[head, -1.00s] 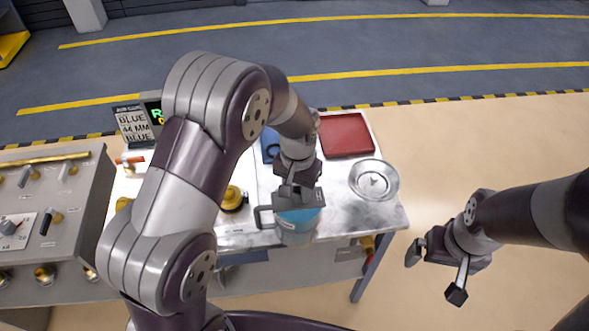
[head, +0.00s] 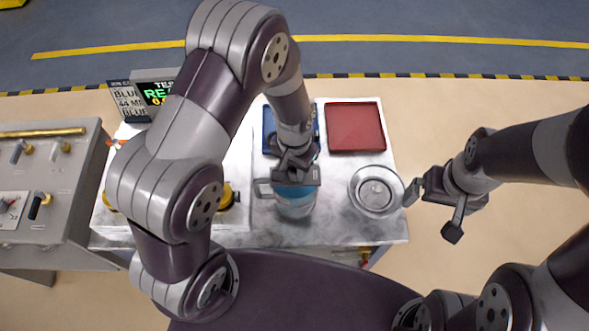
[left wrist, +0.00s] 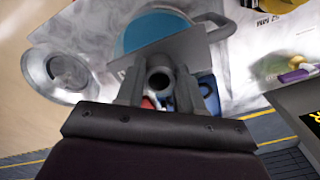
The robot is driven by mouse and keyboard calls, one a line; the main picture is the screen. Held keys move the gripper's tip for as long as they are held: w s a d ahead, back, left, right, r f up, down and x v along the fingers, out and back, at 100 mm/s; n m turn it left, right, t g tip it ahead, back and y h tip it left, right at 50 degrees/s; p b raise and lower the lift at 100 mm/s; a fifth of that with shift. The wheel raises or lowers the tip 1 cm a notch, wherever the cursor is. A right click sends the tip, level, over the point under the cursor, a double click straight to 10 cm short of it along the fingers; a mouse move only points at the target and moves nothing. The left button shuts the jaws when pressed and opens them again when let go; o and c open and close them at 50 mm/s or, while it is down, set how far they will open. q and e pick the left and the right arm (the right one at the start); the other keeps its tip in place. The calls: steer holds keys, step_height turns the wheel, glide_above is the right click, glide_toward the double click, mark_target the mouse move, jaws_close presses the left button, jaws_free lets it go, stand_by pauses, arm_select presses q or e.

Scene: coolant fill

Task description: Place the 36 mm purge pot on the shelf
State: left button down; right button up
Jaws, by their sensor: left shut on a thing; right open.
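My left gripper (head: 296,178) is shut on a grey plate-like grip at the top of a clear jug with blue liquid (head: 296,204). The jug has a side handle and looks upright over the bench's front half. I cannot tell whether it touches the bench. In the left wrist view the blue liquid (left wrist: 150,30) shows beyond the fingers (left wrist: 160,85). My right gripper (head: 432,205) is open and empty, right of the bench. I cannot surely identify the 36 mm purge pot or the shelf.
A round metal dish (head: 358,203) with a round piece inside stands right of the jug. A red tray (head: 355,128) and a blue tray (head: 268,140), partly hidden, lie behind. A sign (head: 130,102), a lit display (head: 156,92) and a valve panel (head: 60,190) are left.

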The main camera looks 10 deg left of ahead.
arm_select(q)
step_height(320, 180, down, 2)
steer(key=shift+w, duration=0.15)
steer(key=shift+f, duration=0.2)
steer(key=c, duration=0.7)
jaws_free()
